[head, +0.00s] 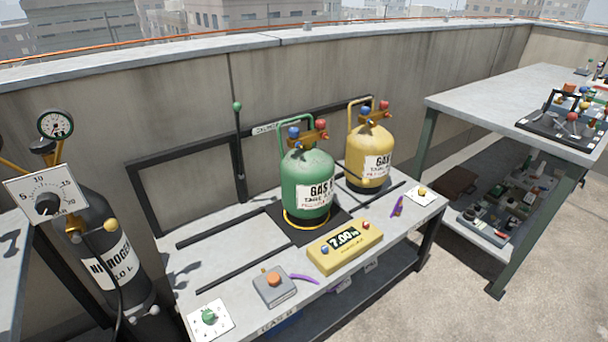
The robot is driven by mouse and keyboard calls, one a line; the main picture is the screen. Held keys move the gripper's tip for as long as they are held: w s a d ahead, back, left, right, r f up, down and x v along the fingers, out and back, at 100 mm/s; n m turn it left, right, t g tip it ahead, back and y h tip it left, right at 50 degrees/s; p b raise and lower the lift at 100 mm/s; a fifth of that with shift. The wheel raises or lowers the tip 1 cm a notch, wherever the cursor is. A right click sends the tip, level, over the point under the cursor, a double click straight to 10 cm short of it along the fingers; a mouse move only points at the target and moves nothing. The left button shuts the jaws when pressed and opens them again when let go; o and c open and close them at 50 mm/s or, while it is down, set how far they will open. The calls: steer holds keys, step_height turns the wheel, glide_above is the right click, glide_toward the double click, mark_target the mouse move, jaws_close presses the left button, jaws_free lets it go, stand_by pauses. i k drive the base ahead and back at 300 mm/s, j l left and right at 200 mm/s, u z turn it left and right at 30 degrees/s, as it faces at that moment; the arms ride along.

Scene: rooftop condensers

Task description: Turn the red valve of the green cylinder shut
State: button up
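The green cylinder (303,170) stands upright on a black pad (283,226) on the grey bench. A yellow ring shows around its foot. On its top are an orange-brown fitting, a red valve (320,125) on the right and a blue valve (293,133) on the left, with a green handle loop behind them. I cannot tell from this view how far the red valve is turned. My gripper is not in view, and nothing touches the green cylinder's valves.
A yellow cylinder (366,145) with its own red and blue valves stands close behind, to the right. A yellow display box (345,246) reading 7.00 lies in front. A dark nitrogen cylinder (108,250) stands left. A second table (490,95) is at right, beside open floor.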

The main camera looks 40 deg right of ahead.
mark_target(320, 124)
steer(key=i+l+z, duration=0.3)
steer(key=i, duration=0.4)
steer(key=i+z, duration=0.3)
steer(key=i, duration=0.35)
